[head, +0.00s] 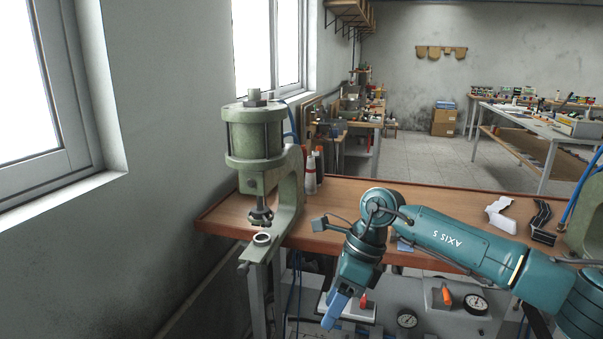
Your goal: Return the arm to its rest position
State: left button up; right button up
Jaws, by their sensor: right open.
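My teal right arm (455,240) comes in from the right, across the front of the wooden bench (350,192). Its gripper (335,310) hangs tilted down in front of the bench's front edge, below the bench top. Its blue fingers are open, and I see nothing between them. The fingers overlap the grey panel below in the picture; I cannot tell how far apart they are. My left gripper is not in view.
A green pneumatic press (254,140) stands at the bench's left end, with a small ring (262,239) below its ram. Bottles (310,178) stand behind it. A white part (499,214) and a black part (540,222) lie at the right. A panel with gauges (475,303) is below.

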jog(key=s+a+r+m+t+y, duration=0.3)
jog(key=s+a+m+y, duration=0.7)
jog(key=a+m+y, duration=0.5)
jog(key=w+d+f+m+t+h+p, duration=0.1)
jog(key=d+f+m+t+h, duration=0.35)
jog(key=m+t, duration=0.45)
jog(key=w+d+f+m+t+h, duration=0.1)
jog(key=d+f+m+t+h, duration=0.4)
jog(key=m, duration=0.7)
jog(key=s+d+f+m+g+h, duration=0.4)
jog(key=s+d+f+m+h, duration=0.2)
jog(key=s+d+f+m, duration=0.6)
notch_tip(320, 180, down, 4)
jog(key=shift+s+d+r+h+p, duration=0.2)
jog(key=shift+s+d+h+p, duration=0.2)
jog(key=shift+s+d, duration=0.6)
